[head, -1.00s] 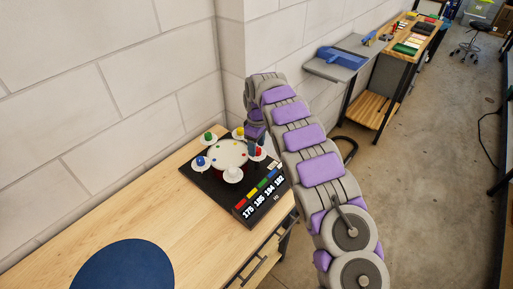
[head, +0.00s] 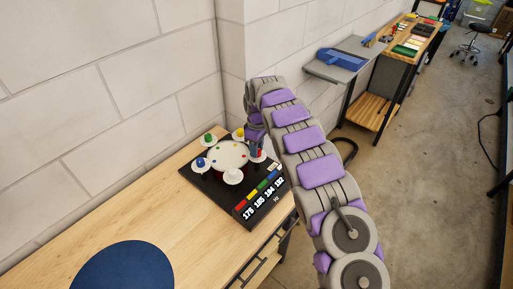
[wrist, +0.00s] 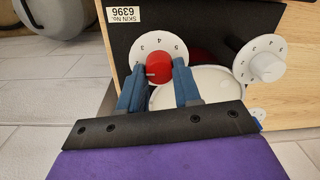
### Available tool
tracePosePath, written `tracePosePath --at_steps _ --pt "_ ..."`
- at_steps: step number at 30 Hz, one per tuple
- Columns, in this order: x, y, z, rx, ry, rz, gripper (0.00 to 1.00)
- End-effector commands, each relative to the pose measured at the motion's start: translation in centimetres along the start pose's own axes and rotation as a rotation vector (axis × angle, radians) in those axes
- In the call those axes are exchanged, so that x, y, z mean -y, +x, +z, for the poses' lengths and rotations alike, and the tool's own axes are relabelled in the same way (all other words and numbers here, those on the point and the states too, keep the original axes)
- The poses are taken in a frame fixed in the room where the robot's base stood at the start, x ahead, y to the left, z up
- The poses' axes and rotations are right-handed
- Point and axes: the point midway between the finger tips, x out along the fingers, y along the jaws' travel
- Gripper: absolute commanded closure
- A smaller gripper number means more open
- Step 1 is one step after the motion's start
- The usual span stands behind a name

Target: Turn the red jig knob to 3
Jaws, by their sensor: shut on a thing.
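The red jig knob (wrist: 158,68) sits on a white numbered dial (wrist: 152,44) at the edge of the black jig base. A pale pointer mark on the knob faces left in the wrist view; the digit it lines up with is too small to tell. My gripper (wrist: 158,66) is shut on the red knob, one blue finger on each side. In the head view my gripper (head: 256,146) is over the right side of the jig (head: 247,213), and the red knob is mostly hidden behind it.
A dark blue disc (head: 125,268) lies on the wooden bench (head: 172,210). The wall is close behind.

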Motion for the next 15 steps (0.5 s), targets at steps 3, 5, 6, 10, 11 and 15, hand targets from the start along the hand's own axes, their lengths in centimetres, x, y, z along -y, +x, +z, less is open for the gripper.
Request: tracePosePath --at_steps 3,5,6,10,11,15 --pt "-0.04 -0.05 0.00 -0.001 0.003 0.001 0.98" --pt "-0.03 -0.07 0.00 -0.001 0.009 0.001 0.98" --pt "-0.02 -0.09 0.00 -0.001 0.016 0.001 0.98" --pt "0.01 -0.16 0.04 -0.001 0.058 -0.001 0.98" --pt "0.01 -0.17 0.06 -0.002 0.072 -0.001 0.98" --pt "0.00 -0.23 0.05 -0.007 0.161 -0.002 0.98"
